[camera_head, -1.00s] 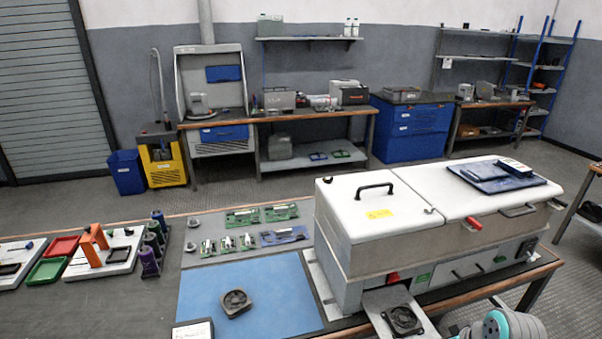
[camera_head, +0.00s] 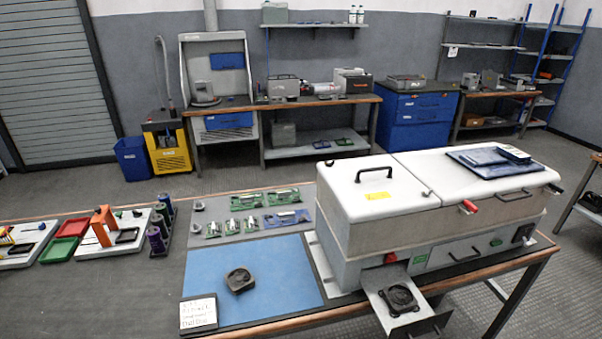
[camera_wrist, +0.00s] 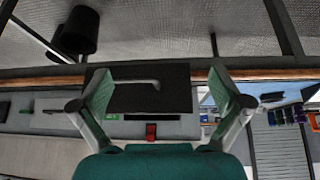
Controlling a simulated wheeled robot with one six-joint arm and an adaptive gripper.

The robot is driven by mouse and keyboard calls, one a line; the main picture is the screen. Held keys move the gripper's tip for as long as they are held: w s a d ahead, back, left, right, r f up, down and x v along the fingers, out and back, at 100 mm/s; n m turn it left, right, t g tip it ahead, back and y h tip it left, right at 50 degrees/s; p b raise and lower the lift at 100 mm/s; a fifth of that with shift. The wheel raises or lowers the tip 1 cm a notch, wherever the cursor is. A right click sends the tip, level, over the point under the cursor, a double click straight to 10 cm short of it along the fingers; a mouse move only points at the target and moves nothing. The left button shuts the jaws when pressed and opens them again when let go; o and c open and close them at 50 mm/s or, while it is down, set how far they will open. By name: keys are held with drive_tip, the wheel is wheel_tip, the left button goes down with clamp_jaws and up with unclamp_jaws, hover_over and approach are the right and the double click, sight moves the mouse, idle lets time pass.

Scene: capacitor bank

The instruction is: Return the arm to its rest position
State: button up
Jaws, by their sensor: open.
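My gripper (camera_wrist: 158,98) shows in the wrist view with its two fingers spread wide apart and nothing between them. Behind the gap is a dark panel (camera_wrist: 150,98) with a grey handle, apart from the fingers as far as I can tell. In the head view my arm and gripper are out of the picture. The white-lidded machine (camera_head: 430,200) stands on the workbench, with its small front drawer (camera_head: 378,282) pulled out and a black fan (camera_head: 401,298) lying on it.
A second fan (camera_head: 239,280) lies on the blue mat (camera_head: 285,265), beside a handwritten card (camera_head: 198,313). Green circuit boards (camera_head: 232,228) lie behind it. Red and green trays (camera_head: 73,228) and an orange stand (camera_head: 103,222) are at left.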

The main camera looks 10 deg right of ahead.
drive_tip(key=s+a+f+t+h, duration=0.1)
drive_tip(key=s+a+f+t, duration=0.35)
drive_tip(key=s+a, duration=0.8)
drive_tip(key=s+a+r+t, duration=0.2)
drive_tip(key=s+r, duration=0.4)
drive_tip(key=s, duration=0.1)
drive_tip(key=s+a+r+t+y, duration=0.1)
drive_tip(key=s+a+r+t, duration=0.1)
drive_tip(key=s+r, duration=0.3)
drive_tip(key=v, duration=0.3)
drive_tip(key=shift+s+a, duration=0.25)
drive_tip(key=shift+s, duration=0.1)
drive_tip(key=shift+f, duration=0.1)
